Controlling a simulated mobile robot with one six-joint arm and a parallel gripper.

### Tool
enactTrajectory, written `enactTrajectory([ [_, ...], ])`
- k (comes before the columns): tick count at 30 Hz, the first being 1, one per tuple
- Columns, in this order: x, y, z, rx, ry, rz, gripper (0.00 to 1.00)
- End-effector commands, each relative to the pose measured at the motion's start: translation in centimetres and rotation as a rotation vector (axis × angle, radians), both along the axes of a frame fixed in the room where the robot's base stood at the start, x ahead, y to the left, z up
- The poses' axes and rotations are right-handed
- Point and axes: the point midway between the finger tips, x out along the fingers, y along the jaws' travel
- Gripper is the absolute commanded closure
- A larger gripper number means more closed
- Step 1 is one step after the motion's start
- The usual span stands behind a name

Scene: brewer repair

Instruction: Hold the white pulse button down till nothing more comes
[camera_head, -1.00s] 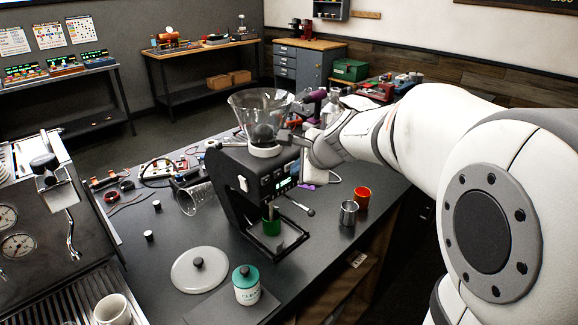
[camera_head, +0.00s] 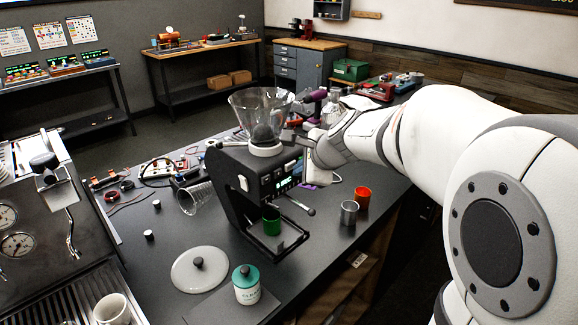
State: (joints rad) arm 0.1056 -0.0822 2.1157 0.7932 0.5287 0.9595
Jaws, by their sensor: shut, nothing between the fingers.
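The black grinder (camera_head: 232,195) stands on the dark bench, with a clear hopper (camera_head: 262,108) on top and a small lit display on its front panel (camera_head: 283,181). A pale block (camera_head: 290,165) shows on that panel; I cannot tell if it is the white pulse button. Another small white part (camera_head: 243,183) is on the grinder's side. A green cup (camera_head: 271,221) stands under the outlet; its contents cannot be made out. My gripper (camera_head: 288,137) is shut and empty, just right of the hopper's base at the panel's top. Whether it touches the grinder is unclear.
A clear glass vessel (camera_head: 195,198) lies to the left. In front are a round lid (camera_head: 199,270) and a teal-topped jar (camera_head: 246,284). An espresso machine (camera_head: 40,225) fills the left.

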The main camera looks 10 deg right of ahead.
Motion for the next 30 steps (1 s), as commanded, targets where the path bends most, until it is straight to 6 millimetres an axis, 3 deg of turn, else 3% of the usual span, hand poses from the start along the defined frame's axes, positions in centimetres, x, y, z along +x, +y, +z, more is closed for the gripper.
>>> enactTrajectory([
  [16,-1.0,-0.8,-0.1,0.000,0.000,-0.001,1.00],
  [30,-4.5,-3.3,-0.1,0.000,0.000,-0.001,1.00],
])
